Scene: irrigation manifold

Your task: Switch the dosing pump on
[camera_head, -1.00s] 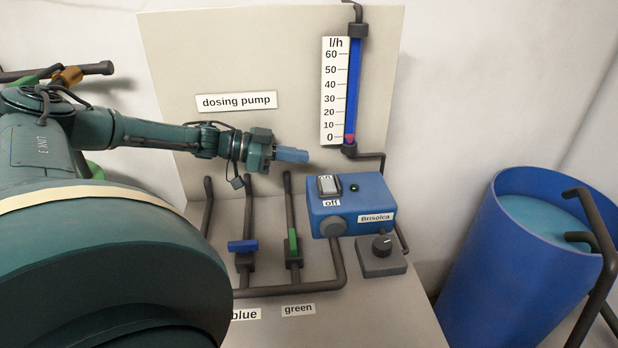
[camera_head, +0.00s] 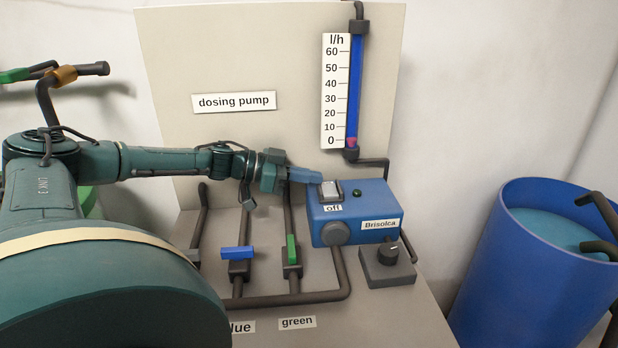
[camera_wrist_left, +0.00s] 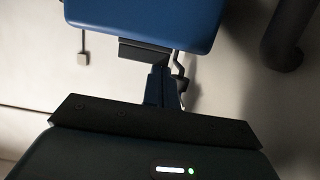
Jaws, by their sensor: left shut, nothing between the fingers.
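The dosing pump is a blue box (camera_head: 365,215) labelled Brisolca, on the bench at the centre right. Its pale rocker switch (camera_head: 330,191) sits on the top left, with an "off" label (camera_head: 333,209) in front of it. A small green lamp (camera_head: 357,193) is beside the switch; I cannot tell whether it is lit. My left gripper (camera_head: 314,178) is shut and empty, its blue fingertips close to the switch's rear left edge. Contact is unclear. The "on" label is hidden behind the fingers. The wrist view shows the fingers (camera_wrist_left: 162,88) and a blue box face (camera_wrist_left: 145,20).
A flow gauge (camera_head: 353,90) stands behind the pump, its pink float near 0. A blue-handled valve (camera_head: 238,253) and a green-handled valve (camera_head: 292,250) are left of the pump. A grey knob box (camera_head: 387,265) sits in front right, and a blue tank (camera_head: 530,270) stands at right.

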